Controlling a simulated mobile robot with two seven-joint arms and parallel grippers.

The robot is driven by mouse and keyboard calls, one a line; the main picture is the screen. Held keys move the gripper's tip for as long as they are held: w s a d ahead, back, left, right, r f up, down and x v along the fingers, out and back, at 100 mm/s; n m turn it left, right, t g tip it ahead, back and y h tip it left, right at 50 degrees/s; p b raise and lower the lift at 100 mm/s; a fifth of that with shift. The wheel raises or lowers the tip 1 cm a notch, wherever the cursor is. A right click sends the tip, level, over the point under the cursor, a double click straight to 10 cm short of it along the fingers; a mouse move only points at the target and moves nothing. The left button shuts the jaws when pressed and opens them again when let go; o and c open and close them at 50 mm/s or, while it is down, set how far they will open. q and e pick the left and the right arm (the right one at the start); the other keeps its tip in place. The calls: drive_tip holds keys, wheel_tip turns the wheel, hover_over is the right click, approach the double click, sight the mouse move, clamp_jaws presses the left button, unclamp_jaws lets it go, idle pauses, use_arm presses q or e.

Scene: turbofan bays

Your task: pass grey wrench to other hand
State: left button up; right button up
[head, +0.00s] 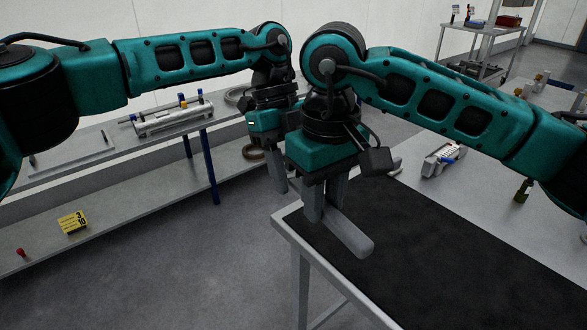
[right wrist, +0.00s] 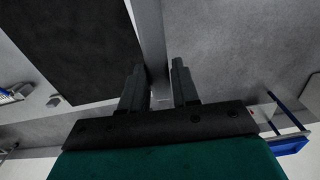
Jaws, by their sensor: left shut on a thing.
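The grey wrench (head: 350,236) shows in the head view as a flat bar with a rounded end, above the corner of the black mat. Its far part is hidden behind my right gripper. My left gripper (head: 277,178) is behind my right one and shut on the wrench; the grip itself is mostly hidden. My right gripper (head: 325,203) points down around the wrench's middle. In the right wrist view its two dark fingers (right wrist: 159,88) stand apart, and a grey strip runs up between them. I cannot tell whether either finger touches the wrench.
The black mat (head: 430,265) covers the near table, whose corner is below my grippers.

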drive_tip(key=o, duration=0.5)
drive_tip(key=shift+a, duration=0.15)
